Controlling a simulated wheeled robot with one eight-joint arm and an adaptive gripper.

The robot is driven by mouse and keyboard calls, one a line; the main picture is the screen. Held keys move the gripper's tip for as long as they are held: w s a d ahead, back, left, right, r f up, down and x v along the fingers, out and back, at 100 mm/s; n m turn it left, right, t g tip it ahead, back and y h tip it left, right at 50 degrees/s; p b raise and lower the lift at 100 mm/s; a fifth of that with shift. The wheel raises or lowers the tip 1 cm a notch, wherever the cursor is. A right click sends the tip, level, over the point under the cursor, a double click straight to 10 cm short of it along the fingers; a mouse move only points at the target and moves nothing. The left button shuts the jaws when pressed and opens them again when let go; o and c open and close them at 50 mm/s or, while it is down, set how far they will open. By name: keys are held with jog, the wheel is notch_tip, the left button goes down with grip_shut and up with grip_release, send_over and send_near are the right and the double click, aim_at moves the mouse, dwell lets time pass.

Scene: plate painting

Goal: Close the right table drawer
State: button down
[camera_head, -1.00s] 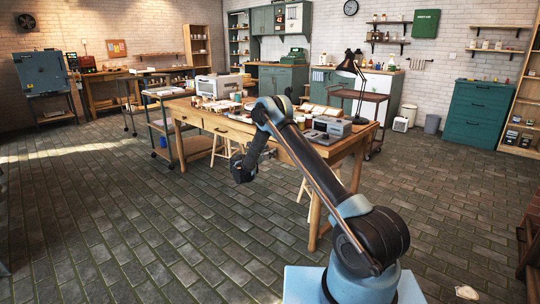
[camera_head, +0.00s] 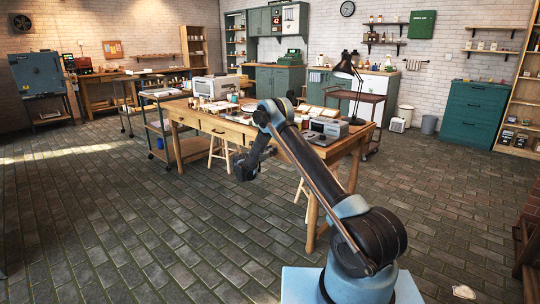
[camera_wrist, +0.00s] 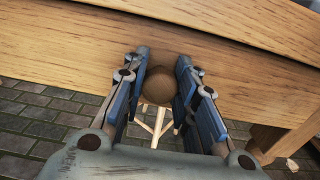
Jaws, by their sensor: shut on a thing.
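The wooden work table (camera_head: 350,150) stands ahead of my arm in the head view. In the wrist view, the wooden drawer front (camera_wrist: 90,52) spans the picture, with its round brown knob (camera_wrist: 158,86) near the middle. My gripper (camera_wrist: 161,72) has its two blue-grey fingers on either side of the knob and is shut on it. In the head view my gripper (camera_head: 244,172) is in front of the table's long side, below the tabletop. My arm hides part of the table front there, so how far the drawer stands out is hard to tell.
The brick floor to the left is clear.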

jog(key=c, duration=1.3)
grip_release()
jog(key=shift+w+d, duration=0.1)
jog(key=shift+d, duration=0.05)
jog(key=shift+s+a, duration=0.25)
jog(key=shift+s, duration=0.05)
jog(key=v, duration=1.1)
jog(key=shift+s+a, duration=0.1)
jog(key=shift+a, duration=0.05)
